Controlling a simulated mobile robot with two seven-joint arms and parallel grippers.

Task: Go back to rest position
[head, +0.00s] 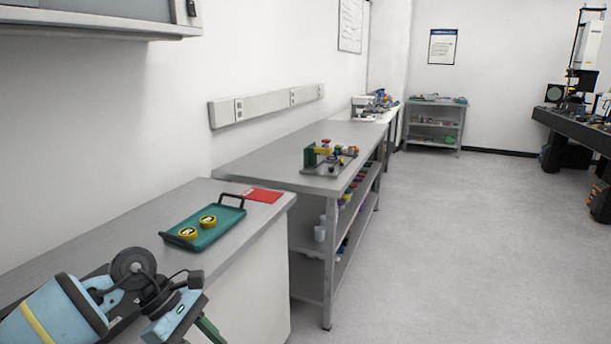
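My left arm (60,315), light blue and black with a yellow stripe, comes in at the bottom left, in front of the near counter. Its fingers do not show; a dark green bar (210,331) beside its end runs to the lower frame edge, and I cannot tell what it belongs to. My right arm and gripper are out of view. A green tray (222,228) with dark handles lies on the near counter (120,232), with two round yellow pieces (188,233) in it. The arm shows apart from the tray in the picture.
A red sheet (263,195) lies by the counter's far end. Beyond it stands a steel bench (270,162) with a small fixture (325,158) on top and shelves below. A grey shelf unit (435,124) and a dark optical table (575,122) stand farther back. The floor at right is clear.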

